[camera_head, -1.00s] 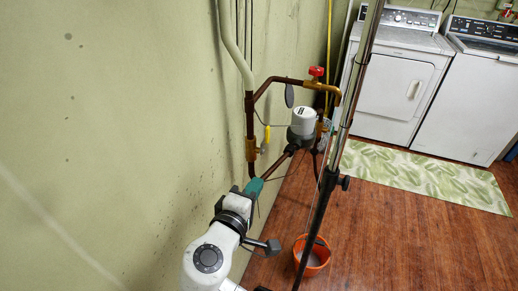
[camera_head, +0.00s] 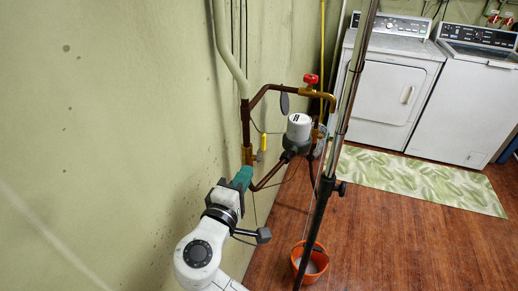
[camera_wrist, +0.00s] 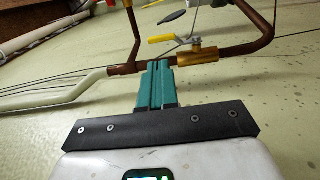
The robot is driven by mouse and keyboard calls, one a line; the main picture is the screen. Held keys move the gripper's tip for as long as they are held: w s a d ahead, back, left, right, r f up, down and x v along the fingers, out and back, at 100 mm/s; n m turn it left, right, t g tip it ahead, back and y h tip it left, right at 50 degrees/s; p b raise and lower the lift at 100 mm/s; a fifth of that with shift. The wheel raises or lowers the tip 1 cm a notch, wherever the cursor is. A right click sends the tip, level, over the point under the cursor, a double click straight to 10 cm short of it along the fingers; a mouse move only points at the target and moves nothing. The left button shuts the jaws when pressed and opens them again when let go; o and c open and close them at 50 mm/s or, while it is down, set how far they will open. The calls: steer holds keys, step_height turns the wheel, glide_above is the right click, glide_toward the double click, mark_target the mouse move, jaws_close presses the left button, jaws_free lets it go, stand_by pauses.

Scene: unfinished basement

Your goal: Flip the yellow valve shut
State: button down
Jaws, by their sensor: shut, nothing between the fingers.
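The yellow valve handle (camera_head: 264,142) stands roughly parallel to the vertical copper pipe on the wall. In the wrist view the yellow handle (camera_wrist: 161,39) reaches left from the stem of the brass valve body (camera_wrist: 198,57). It runs roughly along the pipe with a gap between them. My gripper (camera_head: 246,171) is just below the valve in the head view. In the wrist view the teal fingers of my gripper (camera_wrist: 158,64) are shut and empty. Their tips overlap the pipe left of the brass body, close to the handle's free end. I cannot tell whether they touch.
A red-handled valve (camera_head: 310,79) and a white-capped meter (camera_head: 299,127) sit on the pipework to the right. Thin wires cross near the pipes. An orange bucket (camera_head: 311,266) is on the wooden floor. A leaf-patterned mat (camera_head: 420,181) lies before two white machines (camera_head: 388,90).

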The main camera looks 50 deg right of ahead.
mark_target(263, 143)
steer(key=p+x, duration=0.1)
steer(key=x, duration=0.9)
steer(key=shift+p, duration=0.4)
